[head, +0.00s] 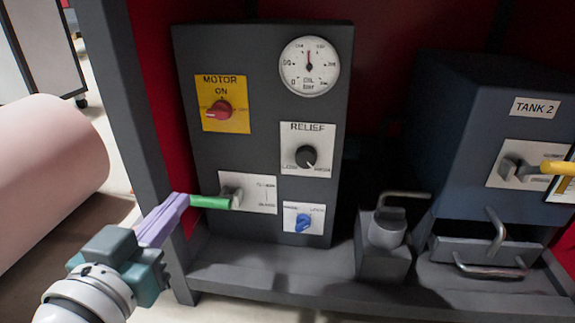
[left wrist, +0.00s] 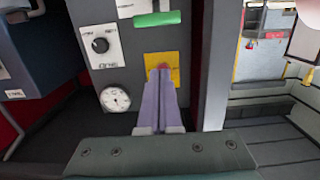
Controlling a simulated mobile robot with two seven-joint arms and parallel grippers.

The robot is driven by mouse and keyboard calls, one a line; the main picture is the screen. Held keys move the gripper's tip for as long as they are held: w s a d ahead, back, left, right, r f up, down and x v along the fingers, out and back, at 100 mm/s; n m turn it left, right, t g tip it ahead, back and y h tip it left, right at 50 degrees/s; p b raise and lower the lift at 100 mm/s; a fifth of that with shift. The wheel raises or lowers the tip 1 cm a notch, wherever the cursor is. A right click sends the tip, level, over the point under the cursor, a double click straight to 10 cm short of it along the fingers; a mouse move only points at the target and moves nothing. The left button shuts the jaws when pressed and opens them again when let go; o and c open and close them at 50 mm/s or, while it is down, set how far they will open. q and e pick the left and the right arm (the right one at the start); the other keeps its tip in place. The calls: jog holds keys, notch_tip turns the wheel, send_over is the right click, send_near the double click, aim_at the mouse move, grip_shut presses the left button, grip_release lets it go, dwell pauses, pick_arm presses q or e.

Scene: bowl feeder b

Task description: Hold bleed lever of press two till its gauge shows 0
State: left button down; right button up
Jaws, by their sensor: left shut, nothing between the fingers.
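A lever with a green handle (head: 210,202) sticks out leftward from a white plate low on the dark control panel (head: 262,150). The plate's small print is hard to read. The green handle also shows at the top of the left wrist view (left wrist: 157,19). The round oil gauge (head: 309,66) is at the panel's top right; its needle points about straight up, away from 0. My left gripper (head: 181,198) is shut and empty, its purple fingertips just left of the green handle's end; I cannot tell whether they touch. My right gripper is not in view.
The panel also holds a red motor knob (head: 219,110), a black relief knob (head: 307,156) and a blue knob (head: 303,221). A grey frame post (head: 135,130) stands left. On the right are the tank 2 box (head: 470,150), with a yellow-handled lever (head: 558,168), and a metal-handled pump (head: 388,230).

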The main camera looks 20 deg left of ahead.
pick_arm(q)
jog(key=shift+a, duration=0.15)
jog(key=b, duration=0.3)
send_over(207, 205)
jog(key=shift+w+a+f, duration=0.1)
jog(key=shift+w+f, duration=0.3)
jog(key=f+b, duration=0.1)
jog(key=f, duration=0.2)
jog(key=shift+s+b, duration=0.4)
jog(key=shift+s+f, duration=0.3)
jog(key=shift+w, duration=0.1)
